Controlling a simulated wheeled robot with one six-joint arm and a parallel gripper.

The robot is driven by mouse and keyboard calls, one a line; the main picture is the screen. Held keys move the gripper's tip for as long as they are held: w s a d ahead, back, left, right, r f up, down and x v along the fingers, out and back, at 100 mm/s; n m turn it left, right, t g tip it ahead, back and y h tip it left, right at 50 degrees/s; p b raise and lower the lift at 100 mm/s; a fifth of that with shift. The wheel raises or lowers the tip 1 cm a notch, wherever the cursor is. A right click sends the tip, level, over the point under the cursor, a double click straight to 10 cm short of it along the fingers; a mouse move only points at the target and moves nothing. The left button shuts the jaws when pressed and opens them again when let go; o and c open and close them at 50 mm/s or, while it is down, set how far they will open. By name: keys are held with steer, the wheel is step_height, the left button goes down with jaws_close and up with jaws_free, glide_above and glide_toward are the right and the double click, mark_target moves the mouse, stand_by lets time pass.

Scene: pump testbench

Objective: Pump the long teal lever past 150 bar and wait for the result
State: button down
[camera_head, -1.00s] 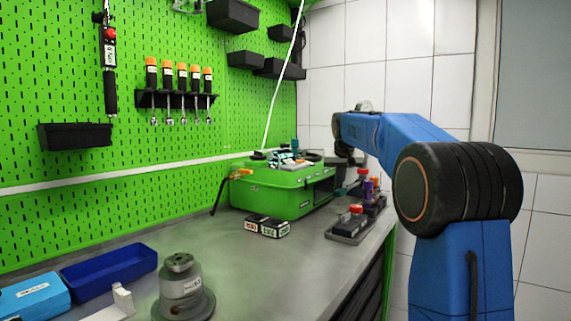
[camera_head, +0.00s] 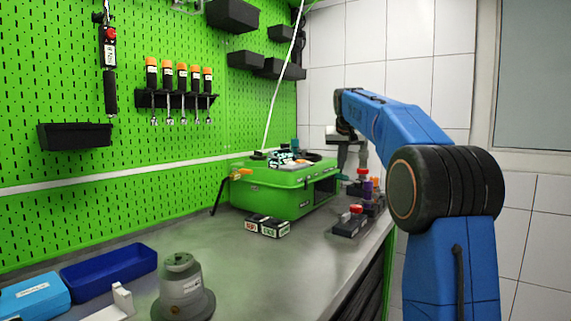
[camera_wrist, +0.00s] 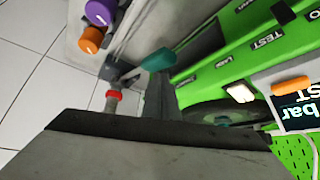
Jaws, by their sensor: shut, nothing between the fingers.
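The green pump testbench (camera_head: 275,193) stands on the grey workbench. A teal handle end, apparently the lever's (camera_head: 341,177), shows at its right side in the head view. In the wrist view the teal handle (camera_wrist: 158,60) lies just beyond the fingers, and I cannot tell whether they touch it. My gripper (camera_head: 345,163) is shut and empty, above the bench's right side. Its fingers (camera_wrist: 163,92) are partly visible in the wrist view, where a large grey body fills the bottom. A display (camera_wrist: 298,112) with "bar" shows at the right edge; its number is cut off.
Fittings with red (camera_head: 363,172), purple (camera_head: 367,187) and orange tops stand close right of the testbench. Small labelled blocks (camera_head: 267,226) lie in front of it. A blue tray (camera_head: 110,269) and a grey cylindrical part (camera_head: 182,288) are at the front left. The middle worktop is clear.

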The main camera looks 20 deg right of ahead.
stand_by(0.6)
steer(key=shift+s+a+f, duration=0.1)
steer(key=shift+f, duration=0.95)
steer(key=shift+s+a+f, duration=0.1)
steer(key=shift+f, duration=0.9)
steer(key=shift+w+d+r, duration=0.1)
steer(key=shift+r, duration=0.95)
steer(key=shift+w+d+r, duration=0.1)
steer(key=shift+r, duration=0.95)
steer(key=shift+r, duration=0.15)
steer(key=shift+r, duration=2.9)
